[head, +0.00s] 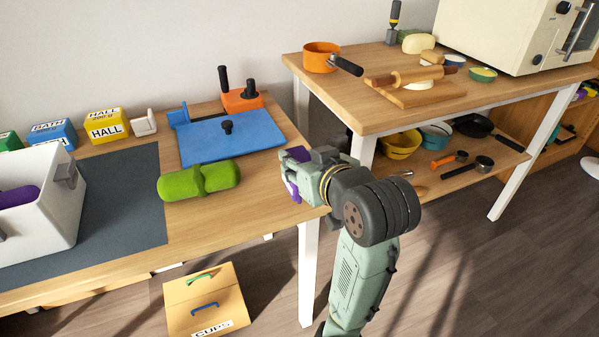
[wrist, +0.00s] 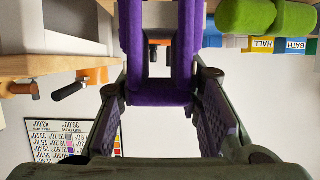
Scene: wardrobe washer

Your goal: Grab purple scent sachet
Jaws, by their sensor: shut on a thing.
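The purple scent sachet (head: 293,188) is at my gripper near the right end of the left table in the head view. My gripper (head: 291,174) hides much of it. In the wrist view the sachet (wrist: 160,98) shows as a purple padded piece with two upright arms, between the two fingers of my gripper (wrist: 160,85). The fingers are shut on it. I cannot tell whether its underside touches the tabletop. Another purple item (head: 16,196) lies in the white bin at the left, partly hidden by the wall.
A green padded roll (head: 198,181) and a blue board (head: 225,138) lie left of my gripper. The white bin (head: 45,225) stands on a dark mat. The right table (head: 375,115) holds kitchenware close behind my arm. A cups box (head: 205,300) is on the floor.

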